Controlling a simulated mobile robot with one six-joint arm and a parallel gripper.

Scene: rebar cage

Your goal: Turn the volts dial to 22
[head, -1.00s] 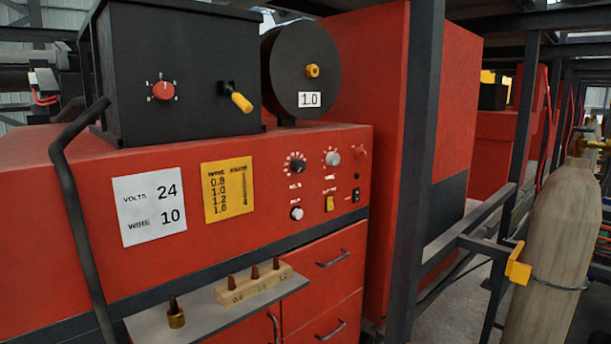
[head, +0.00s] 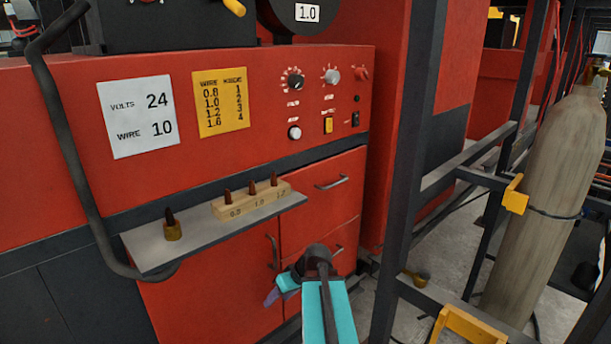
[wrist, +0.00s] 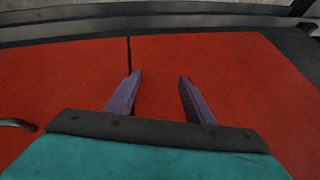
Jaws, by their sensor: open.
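The red welder panel has a black dial (head: 295,80) with a scale of white marks. A grey-topped dial (head: 332,75) sits just right of it. The small labels under both are too blurred to read, so I cannot tell for sure which is volts. A white card (head: 140,116) on the panel reads VOLTS 24 and WIRE 10. My gripper (wrist: 158,78) is open and empty, its two purple fingers apart over the red cabinet front. In the head view it is low, below and apart from the dials, partly hidden by its teal wrist.
A shelf (head: 150,246) sticks out below the panel, bearing a wooden block (head: 250,200) with several tips and a brass piece (head: 173,230). A dark bent rail (head: 75,170) stands at left. A dark post (head: 412,150) and a gas cylinder (head: 545,200) stand at right.

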